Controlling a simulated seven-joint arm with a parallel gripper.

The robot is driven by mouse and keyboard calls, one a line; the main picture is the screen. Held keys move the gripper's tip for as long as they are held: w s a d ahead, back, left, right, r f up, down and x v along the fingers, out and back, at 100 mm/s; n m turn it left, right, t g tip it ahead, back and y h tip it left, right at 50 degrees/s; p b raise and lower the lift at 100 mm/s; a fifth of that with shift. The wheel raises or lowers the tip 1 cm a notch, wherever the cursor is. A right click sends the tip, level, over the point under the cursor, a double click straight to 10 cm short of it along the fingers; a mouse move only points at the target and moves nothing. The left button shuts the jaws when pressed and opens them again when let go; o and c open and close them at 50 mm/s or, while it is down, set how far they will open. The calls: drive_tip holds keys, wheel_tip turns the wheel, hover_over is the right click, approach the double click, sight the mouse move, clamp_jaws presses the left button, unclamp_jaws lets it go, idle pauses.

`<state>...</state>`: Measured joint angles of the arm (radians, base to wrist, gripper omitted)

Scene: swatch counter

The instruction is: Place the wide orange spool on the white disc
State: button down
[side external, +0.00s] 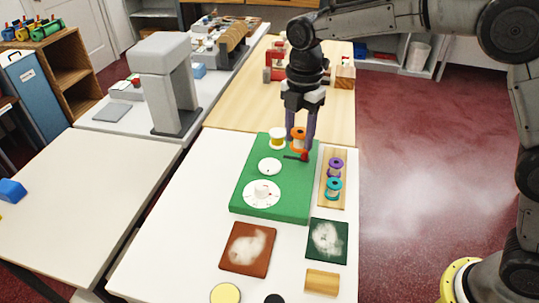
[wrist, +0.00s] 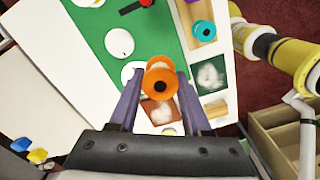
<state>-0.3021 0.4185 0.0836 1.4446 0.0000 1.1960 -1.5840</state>
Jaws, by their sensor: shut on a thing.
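The wide orange spool (side external: 298,133) is held upright between the fingers of my gripper (side external: 302,145), over the far right part of the green board (side external: 244,188). In the wrist view the orange spool (wrist: 160,88) sits between the two purple fingers of my gripper (wrist: 160,80). The plain white disc (side external: 269,166) lies on the board, nearer the camera and left of the spool in the side view, with nothing on it. It also shows in the wrist view (wrist: 119,42). The gap between spool and board is hard to judge.
A yellow-and-white spool (side external: 277,138) stands beside the held spool. A black lever with a red end (side external: 298,156) lies close below my gripper. A white dial with a knob (side external: 262,193) is at the board's near end. A wooden rack holds purple (side external: 335,167) and teal (side external: 333,188) spools.

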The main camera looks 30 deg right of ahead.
hover_over(269, 165)
drive_tip(key=f, duration=0.7)
drive_tip(key=shift+s, duration=0.25)
drive_tip(key=shift+w+f, duration=0.15)
drive_tip(key=shift+f, duration=1.6)
drive_tip(key=shift+f, duration=0.15)
drive_tip(key=shift+c, duration=1.8)
unclamp_jaws()
wheel_tip(269, 165, up, 12)
